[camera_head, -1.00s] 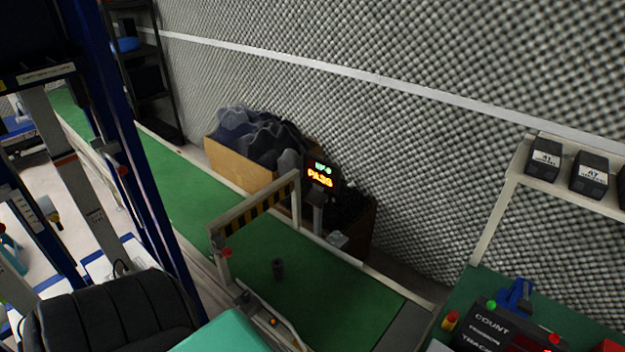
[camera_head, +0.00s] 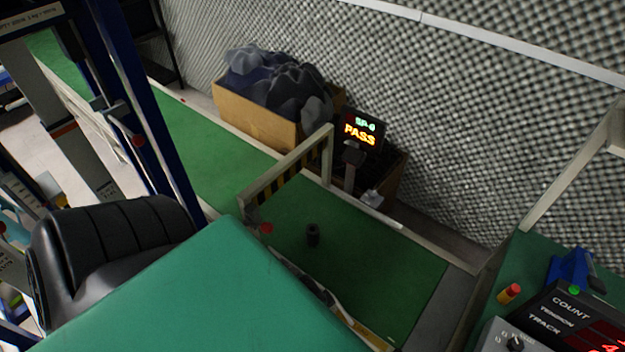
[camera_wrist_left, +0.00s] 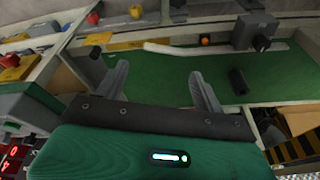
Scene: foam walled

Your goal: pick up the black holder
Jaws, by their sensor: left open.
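The holder is outside the fingers, apart from the right one. The left fingertips cannot be made out in the head view. My right gripper is in neither view.
The striped gate (camera_head: 290,172) spans the belt (camera_head: 375,270). A PASS display (camera_head: 361,133) stands at the belt's far edge, beside a cardboard box (camera_head: 255,122) of dark items. A counter box (camera_head: 580,325) is at lower right. The belt around the holder is clear.

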